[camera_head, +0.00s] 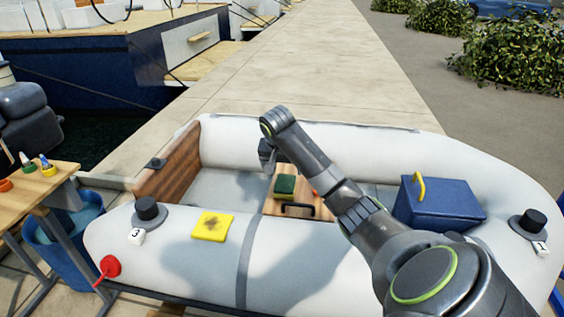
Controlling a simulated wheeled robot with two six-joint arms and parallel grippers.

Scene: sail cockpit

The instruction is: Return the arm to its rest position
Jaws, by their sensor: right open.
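My right arm reaches in from the lower right, across the near tube of the white inflatable boat (300,255). My right gripper (268,160) hangs over the inside of the boat, near the wooden seat (271,208). It is small and partly hidden by my own wrist. It is open, and I see nothing held in it. A green and yellow sponge (285,185) lies on the seat just below and right of the gripper. My left gripper does not show.
A yellow stained cloth (212,226) lies on the near tube. A blue box with a yellow handle (437,204) sits at the right. Black valve caps (148,209) stand up from the tube. A wooden table (32,190) and blue bucket (70,232) are at left. The dock behind is clear.

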